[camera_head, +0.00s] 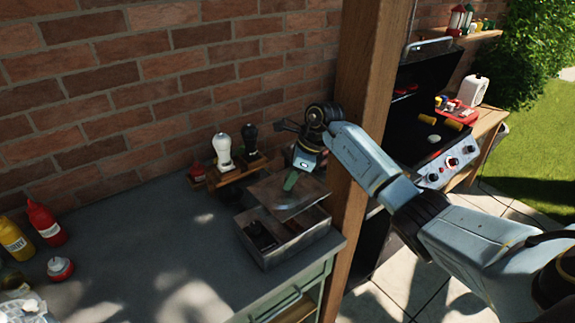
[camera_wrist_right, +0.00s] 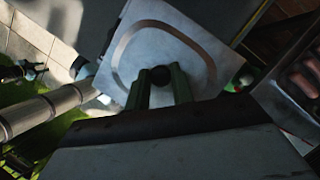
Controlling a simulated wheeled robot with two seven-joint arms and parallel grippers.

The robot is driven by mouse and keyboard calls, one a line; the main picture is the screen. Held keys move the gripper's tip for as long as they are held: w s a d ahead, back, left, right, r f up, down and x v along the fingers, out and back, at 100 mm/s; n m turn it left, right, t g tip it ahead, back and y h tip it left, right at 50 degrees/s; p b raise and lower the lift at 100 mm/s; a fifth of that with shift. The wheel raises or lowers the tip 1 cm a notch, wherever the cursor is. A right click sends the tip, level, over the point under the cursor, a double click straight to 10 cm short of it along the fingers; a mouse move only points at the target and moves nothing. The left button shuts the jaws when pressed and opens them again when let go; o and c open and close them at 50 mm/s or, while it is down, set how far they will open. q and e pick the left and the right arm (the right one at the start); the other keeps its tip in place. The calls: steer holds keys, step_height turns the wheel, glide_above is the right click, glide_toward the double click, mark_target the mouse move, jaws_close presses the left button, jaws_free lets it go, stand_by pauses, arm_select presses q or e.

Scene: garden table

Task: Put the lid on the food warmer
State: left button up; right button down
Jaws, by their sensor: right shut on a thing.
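The food warmer (camera_head: 290,252) is a grey metal box near the right end of the grey counter, with its dark inside showing at the left. My right gripper (camera_head: 290,183) is shut on the knob of the square metal lid (camera_head: 277,200) above it. The lid is tilted and hides the back right of the box; whether it touches the rim I cannot tell. In the right wrist view the green fingers of the right gripper (camera_wrist_right: 160,82) close on the dark knob at the middle of the lid (camera_wrist_right: 150,42). My left gripper is out of view.
White and black shakers (camera_head: 222,147) stand on a wooden rack behind the warmer. A wooden post (camera_head: 362,100) rises close to its right, with a grill (camera_head: 440,140) beyond. Red (camera_head: 45,222) and yellow bottles stand at the far left. The middle counter is clear.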

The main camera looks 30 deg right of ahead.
mark_target(292, 190)
steer(key=shift+d+f, duration=0.15)
steer(key=shift+d, duration=0.1)
steer(key=shift+f+b, duration=0.25)
steer(key=shift+b, duration=0.05)
step_height(292, 190, down, 4)
steer(key=shift+r+b, duration=0.1)
steer(key=shift+b, duration=1.15)
steer(key=shift+f+b, duration=0.75)
steer(key=shift+f, duration=0.35)
steer(key=shift+f+b, duration=0.75)
steer(key=shift+f, duration=0.2)
steer(key=c, duration=1.1)
jaws_free()
steer(key=shift+s, duration=0.1)
steer(key=shift+r, duration=0.1)
steer(key=b+v, duration=0.1)
steer(key=v, duration=1.1)
